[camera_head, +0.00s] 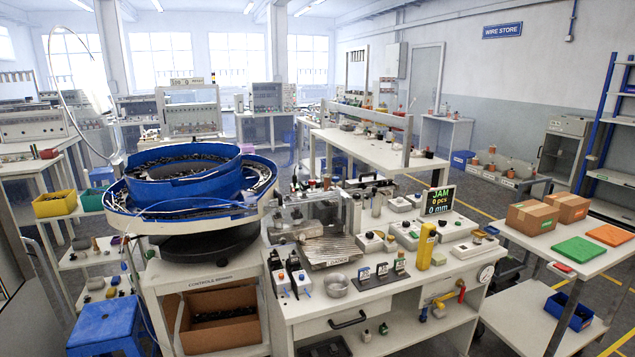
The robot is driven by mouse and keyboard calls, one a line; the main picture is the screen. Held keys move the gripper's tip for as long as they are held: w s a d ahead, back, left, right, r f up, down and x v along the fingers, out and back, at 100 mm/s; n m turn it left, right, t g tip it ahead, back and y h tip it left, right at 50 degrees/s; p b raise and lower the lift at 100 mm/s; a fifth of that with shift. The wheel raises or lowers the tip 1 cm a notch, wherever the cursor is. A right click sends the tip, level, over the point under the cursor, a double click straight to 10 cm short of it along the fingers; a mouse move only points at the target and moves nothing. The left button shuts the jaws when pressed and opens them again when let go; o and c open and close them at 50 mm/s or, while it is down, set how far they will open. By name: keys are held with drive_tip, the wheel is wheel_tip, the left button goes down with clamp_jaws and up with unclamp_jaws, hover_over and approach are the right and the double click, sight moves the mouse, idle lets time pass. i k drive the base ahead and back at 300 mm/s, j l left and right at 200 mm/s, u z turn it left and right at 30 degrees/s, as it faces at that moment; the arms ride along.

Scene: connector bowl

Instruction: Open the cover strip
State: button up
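A blue bowl feeder (185,188) with dark small parts along its tracks stands on a white stand at the left. A grey metal assembly (318,212) sits at its right, on the back of the white workbench (310,305). The cover strip cannot be told apart for certain; it may be among the small parts of this assembly. Whether it is open or shut does not show. A small display (438,201) reads JAM, 0 pcs and 0 mm. My gripper is not in view.
The bench holds a sloped metal tray (330,250), a small metal bowl (336,285), a yellow bottle (426,246) and several small control boxes. A blue stool (106,325) stands front left. A white cart (540,238) with cardboard boxes (531,217) stands at the right.

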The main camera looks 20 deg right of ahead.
sight(352, 183)
drive_tip(key=l+z, duration=0.1)
drive_tip(key=l, duration=0.3)
drive_tip(key=i+l+z, duration=0.1)
drive_tip(key=l, duration=0.35)
drive_tip(key=i+l, duration=0.1)
drive_tip(key=l, duration=0.3)
drive_tip(key=i+l+z, duration=0.15)
drive_tip(key=l, duration=0.25)
drive_tip(key=l+z, duration=0.1)
drive_tip(key=l, duration=0.3)
drive_tip(key=i, duration=0.05)
